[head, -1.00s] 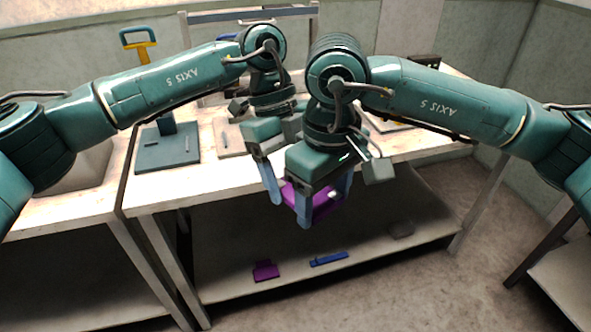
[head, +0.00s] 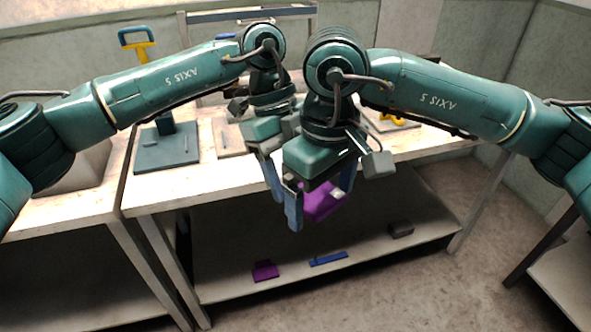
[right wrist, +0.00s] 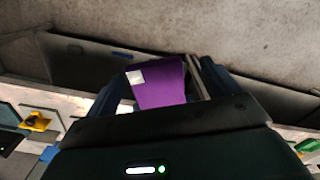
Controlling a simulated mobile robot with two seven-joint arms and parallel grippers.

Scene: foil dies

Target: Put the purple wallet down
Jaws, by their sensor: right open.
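The purple wallet (head: 322,203), with a pale patch on it, hangs tilted in the air at my right gripper (head: 316,203), above the lower shelf. In the right wrist view the wallet (right wrist: 165,85) shows between the spread fingers of the right gripper (right wrist: 160,92). The right gripper is open; whether the wallet touches a finger I cannot tell. My left gripper (head: 268,165) is just left of and behind the right one, partly hidden by it, so its opening is unclear.
On the lower shelf (head: 225,284) lie a purple piece (head: 265,270), a blue piece (head: 328,259) and a dark block (head: 400,230). Bare shelf lies between them. The bench top (head: 200,182) above holds a dark green plate (head: 165,155) at left.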

